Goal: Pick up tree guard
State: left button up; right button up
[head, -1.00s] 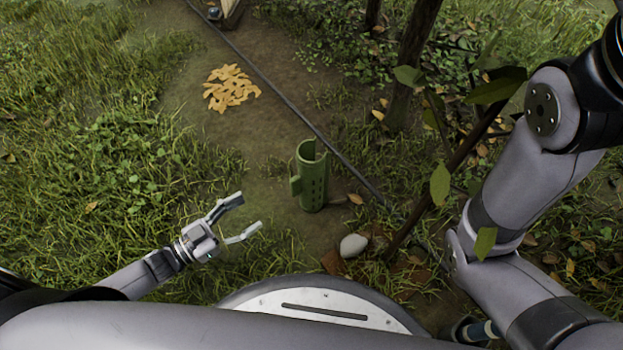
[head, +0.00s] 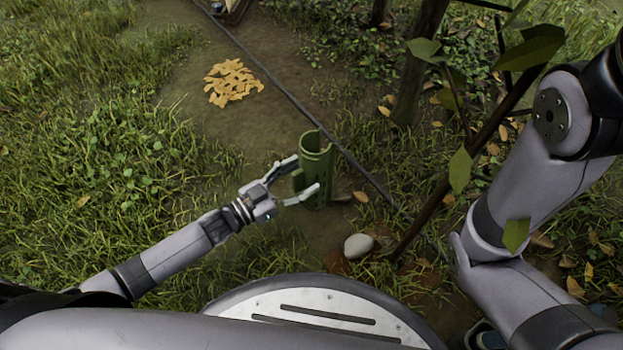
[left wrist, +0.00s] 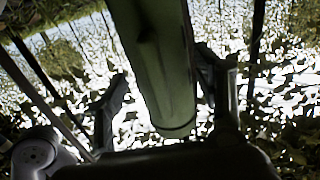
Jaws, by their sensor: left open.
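The tree guard (head: 318,165) is a green, perforated, open-topped tube standing upright on the bare soil in the head view. My left gripper (head: 308,175) is open at its left side, with its fingers pointing toward the tube and overlapping its near side in the picture. In the left wrist view the tree guard (left wrist: 160,70) runs down the middle, between the two dark fingers of my left gripper (left wrist: 168,105). A gap shows on the left finger's side; contact on the right cannot be told. My right gripper is out of view; only its arm shows.
A pale stone (head: 358,245) lies just in front of the guard. A thin dark line (head: 270,75) runs along the ground behind it. A slim leafy stem (head: 440,190) rises to the right. Yellow leaves (head: 232,83) lie in a pile further back. Grass is open to the left.

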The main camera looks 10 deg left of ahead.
pick_arm(q)
jog(key=shift+w+d, duration=0.2)
jog(key=shift+d, duration=0.05)
jog(key=shift+c, duration=0.2)
jog(key=c, duration=1)
